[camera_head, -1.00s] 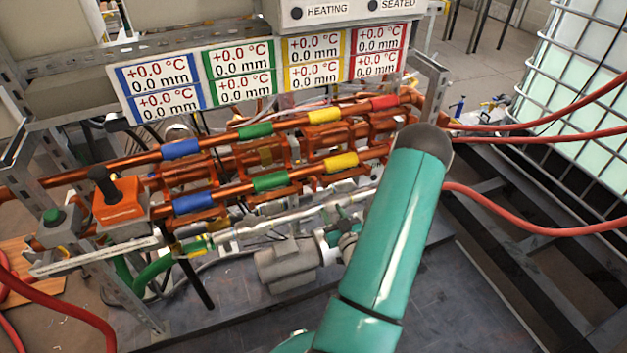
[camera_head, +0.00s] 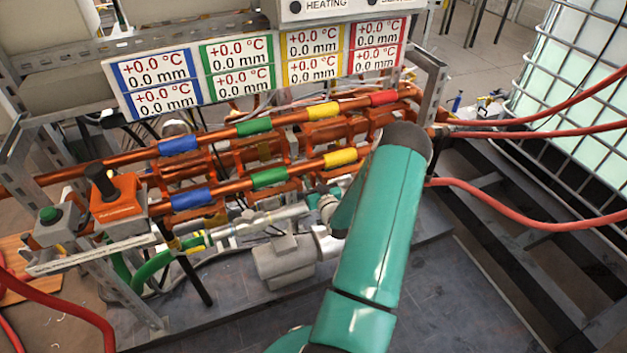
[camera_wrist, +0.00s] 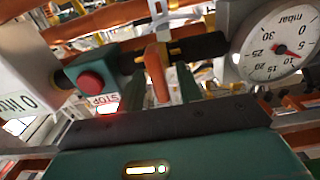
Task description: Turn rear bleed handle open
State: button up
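An orange lever handle (camera_wrist: 156,74) stands at the centre of the wrist view, in front of a dark horizontal pipe with yellow-orange fittings. It appears to be the bleed handle, though I cannot confirm that it is the rear one. My gripper (camera_wrist: 150,88) has its two dark green fingers apart, one on each side of the handle. Gaps seem to show on both sides; contact is not clear. In the head view my gripper (camera_head: 322,199) is partly visible beside the lower copper pipe, and my teal arm hides much of that area.
A round mbar gauge (camera_wrist: 275,42) is close at the right and a red stop button (camera_wrist: 91,85) close at the left. Copper pipes (camera_head: 230,188) with coloured bands cross above a grey motor (camera_head: 285,262). Red hoses (camera_head: 530,210) run at the right.

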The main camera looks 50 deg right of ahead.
jog(key=shift+c, duration=0.3)
grip_shut()
